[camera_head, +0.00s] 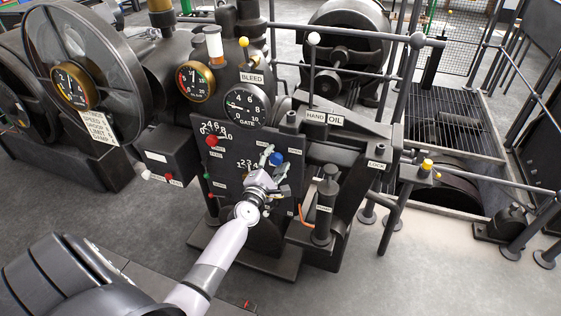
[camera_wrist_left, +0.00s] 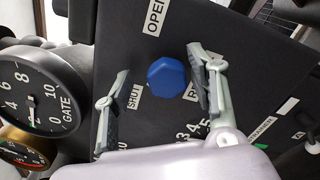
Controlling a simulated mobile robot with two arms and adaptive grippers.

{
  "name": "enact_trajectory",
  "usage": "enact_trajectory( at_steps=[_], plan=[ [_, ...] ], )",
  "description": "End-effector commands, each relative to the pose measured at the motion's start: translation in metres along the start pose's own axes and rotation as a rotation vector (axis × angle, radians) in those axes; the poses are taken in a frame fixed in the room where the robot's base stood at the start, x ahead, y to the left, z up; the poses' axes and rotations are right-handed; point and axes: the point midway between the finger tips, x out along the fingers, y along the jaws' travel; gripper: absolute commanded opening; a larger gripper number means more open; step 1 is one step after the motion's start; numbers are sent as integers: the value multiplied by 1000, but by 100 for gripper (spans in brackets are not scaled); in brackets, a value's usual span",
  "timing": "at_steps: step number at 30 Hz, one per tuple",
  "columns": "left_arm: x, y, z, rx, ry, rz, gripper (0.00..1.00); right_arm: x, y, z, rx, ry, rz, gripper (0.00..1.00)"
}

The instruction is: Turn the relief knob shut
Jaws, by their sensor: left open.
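A blue faceted knob (camera_head: 276,158) sits on the front of the dark panel (camera_head: 232,172). In the left wrist view the blue knob (camera_wrist_left: 167,77) shows whole, with an OPEN label above it, a SHUT label to its left and a label starting with R, partly hidden by a finger, to its right. My left gripper (camera_head: 270,166) is at the panel, in front of the knob. In the wrist view its two fingers (camera_wrist_left: 158,72) stand open on either side of the knob, with gaps visible on both sides. My right gripper is not in view.
A GATE gauge (camera_head: 244,105) and a brass-rimmed gauge (camera_head: 195,81) are above the panel. A red knob (camera_head: 212,141) is on the panel's left. A black pump cylinder (camera_head: 326,203) and railings (camera_head: 400,210) stand to the right. Open floor (camera_head: 450,270) lies at the front right.

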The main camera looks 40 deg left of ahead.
Motion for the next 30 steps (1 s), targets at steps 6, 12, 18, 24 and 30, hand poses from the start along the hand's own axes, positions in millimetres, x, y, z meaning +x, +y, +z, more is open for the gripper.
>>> enact_trajectory(
  at_steps=[6,12,18,24,30],
  plan=[
    [-23,-1,1,-4,1,-3,52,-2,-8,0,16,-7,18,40],
    [-67,0,1,0,3,-3,52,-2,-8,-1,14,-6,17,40],
    [-103,3,2,2,2,-2,52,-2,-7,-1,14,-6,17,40],
    [-118,5,3,2,2,1,52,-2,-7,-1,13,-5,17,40],
    [-120,5,4,1,1,2,52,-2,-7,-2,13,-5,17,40]
  ],
)
